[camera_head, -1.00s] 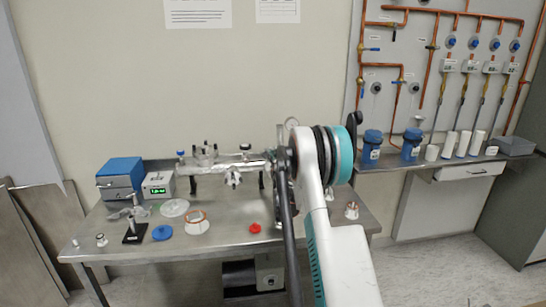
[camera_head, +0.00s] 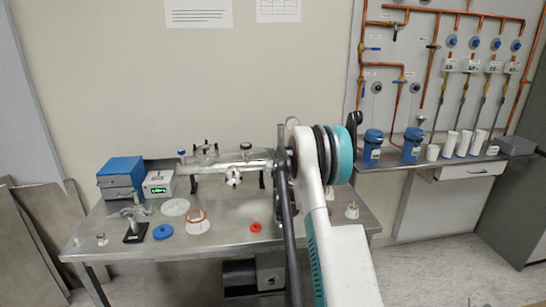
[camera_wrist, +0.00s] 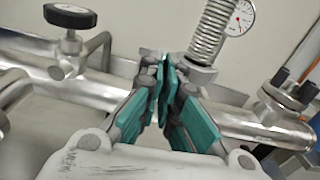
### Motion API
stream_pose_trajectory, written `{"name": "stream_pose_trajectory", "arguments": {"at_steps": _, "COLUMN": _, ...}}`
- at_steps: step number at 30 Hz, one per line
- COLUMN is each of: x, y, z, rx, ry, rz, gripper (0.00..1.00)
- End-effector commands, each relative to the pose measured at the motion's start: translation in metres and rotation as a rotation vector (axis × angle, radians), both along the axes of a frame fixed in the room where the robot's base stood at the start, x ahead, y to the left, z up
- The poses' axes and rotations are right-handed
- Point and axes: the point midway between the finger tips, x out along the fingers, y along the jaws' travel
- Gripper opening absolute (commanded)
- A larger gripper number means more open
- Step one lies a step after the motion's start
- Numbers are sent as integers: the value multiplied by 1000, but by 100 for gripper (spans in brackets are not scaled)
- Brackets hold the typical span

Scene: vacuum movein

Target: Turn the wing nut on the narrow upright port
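The narrow upright port carries a ribbed metal bellows (camera_wrist: 210,30) in the wrist view, with a clamp (camera_wrist: 200,74) around its base on the horizontal steel pipe (camera_wrist: 235,125). My gripper (camera_wrist: 166,68) is at the left side of this clamp. Its teal fingertips are nearly together, with a thin gap between them. They appear shut on the wing nut at the clamp's end; the nut itself is mostly hidden by the fingers. In the head view my arm hides the gripper and the port. The glass-and-steel pipe line (camera_head: 215,164) runs along the back of the table.
A round gauge (camera_wrist: 239,17) stands behind the bellows. A black-knobbed valve (camera_wrist: 70,16) is at the left, and a bolted flange (camera_wrist: 287,98) at the right. The steel table (camera_head: 215,238) holds a blue box (camera_head: 120,177), a red part (camera_head: 255,227) and a blue disc (camera_head: 162,231) in front.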

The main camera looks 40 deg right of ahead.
Motion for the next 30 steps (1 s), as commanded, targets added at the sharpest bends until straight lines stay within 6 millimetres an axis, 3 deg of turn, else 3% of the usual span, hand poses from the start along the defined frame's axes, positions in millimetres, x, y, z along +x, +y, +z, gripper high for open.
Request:
{"name": "stream_pose_trajectory", "arguments": {"at_steps": 2, "x": 0, "y": 0, "z": 0, "rx": 0, "ry": 0, "rz": 1, "gripper": 0}}
{"name": "stream_pose_trajectory", "arguments": {"at_steps": 3, "x": 0, "y": 0, "z": 0, "rx": -1, "ry": 1, "rz": 1, "gripper": 10}}
{"name": "stream_pose_trajectory", "arguments": {"at_steps": 4, "x": 0, "y": 0, "z": 0, "rx": -1, "ry": 1, "rz": 1, "gripper": 12}}
{"name": "stream_pose_trajectory", "arguments": {"at_steps": 17, "x": -6, "y": 4, "z": 0, "rx": -1, "ry": 1, "rz": 0, "gripper": 12}}
{"name": "stream_pose_trajectory", "arguments": {"at_steps": 30, "x": -75, "y": 47, "z": 0, "rx": -1, "ry": 1, "rz": 1, "gripper": 12}}
